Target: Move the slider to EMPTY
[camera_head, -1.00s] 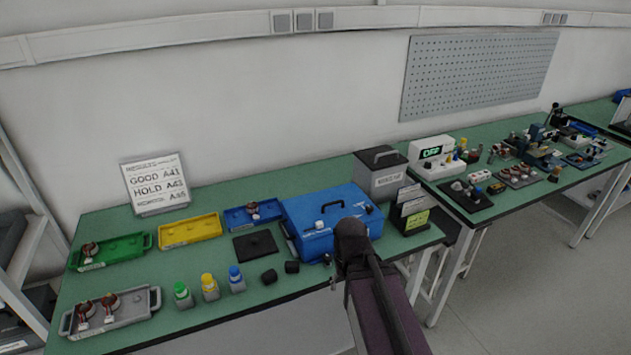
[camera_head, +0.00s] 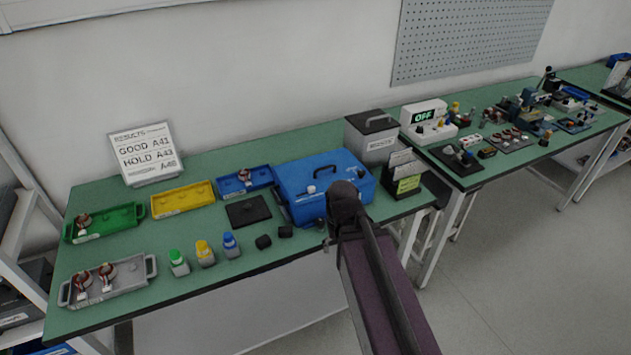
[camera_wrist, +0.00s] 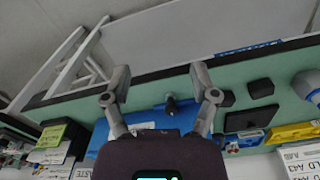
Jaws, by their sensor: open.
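No part marked EMPTY is readable, and I cannot tell for certain which part is the slider. A blue case (camera_head: 292,205) with a top handle stands at the right end of the near green bench. It has a small white knob (camera_head: 311,189) on top and dark parts low at its front, partly hidden by my arm. In the wrist view the blue case (camera_wrist: 148,119) lies between and beyond my fingers, with a dark knob (camera_wrist: 171,105) at its edge. My gripper (camera_wrist: 160,82) is open and empty, apart from the knob. In the head view it is mostly hidden by my arm.
Green (camera_head: 104,224), yellow (camera_head: 182,200) and blue trays, a grey tray (camera_head: 128,280) and several capped bottles (camera_head: 204,252) stand left of the case. Two black blocks (camera_head: 264,242) lie before it. A grey bin (camera_head: 371,139) and card holder (camera_head: 402,185) stand right.

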